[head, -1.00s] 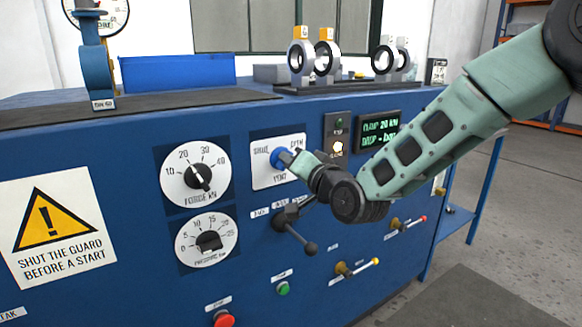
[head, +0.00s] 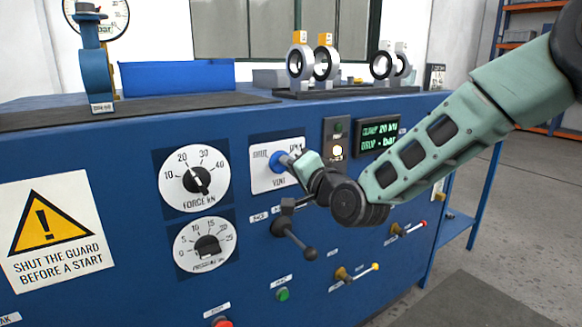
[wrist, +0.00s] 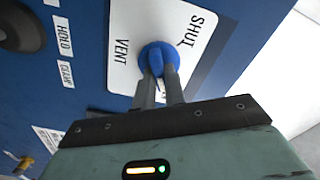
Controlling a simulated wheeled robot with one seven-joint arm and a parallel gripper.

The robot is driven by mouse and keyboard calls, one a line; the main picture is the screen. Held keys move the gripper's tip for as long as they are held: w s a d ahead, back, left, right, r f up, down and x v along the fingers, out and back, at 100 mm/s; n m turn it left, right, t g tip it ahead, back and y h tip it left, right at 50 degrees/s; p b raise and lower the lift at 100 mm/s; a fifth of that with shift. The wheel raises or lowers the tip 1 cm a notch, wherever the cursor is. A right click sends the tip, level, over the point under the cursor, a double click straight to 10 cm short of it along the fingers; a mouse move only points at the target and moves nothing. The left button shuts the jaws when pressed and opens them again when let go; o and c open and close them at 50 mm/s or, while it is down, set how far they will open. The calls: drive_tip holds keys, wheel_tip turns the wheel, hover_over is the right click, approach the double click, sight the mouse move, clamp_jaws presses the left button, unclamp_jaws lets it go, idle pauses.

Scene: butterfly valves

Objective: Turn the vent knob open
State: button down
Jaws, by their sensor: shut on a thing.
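The blue vent knob (head: 278,160) sits on a white plate (head: 262,181) marked SHUT and VENT on the front of the blue panel. In the wrist view the knob (wrist: 159,58) has a raised grip bar, and my gripper (wrist: 160,82) has its two fingers closed on either side of that bar. In the head view my gripper (head: 291,163) reaches the knob from the right and hides part of the plate. The knob's exact pointing against the labels is hard to read.
Left of the knob are the force dial (head: 196,180) and pressure dial (head: 206,244). Just below is a black lever with a ball end (head: 310,253). A lit button box (head: 337,138) and green display (head: 377,137) are close on the right, near my arm.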

drive_tip(key=c, duration=1.5)
unclamp_jaws()
drive_tip(key=shift+o, duration=0.2)
drive_tip(key=v, duration=1.7)
drive_tip(key=shift+s+d, duration=0.2)
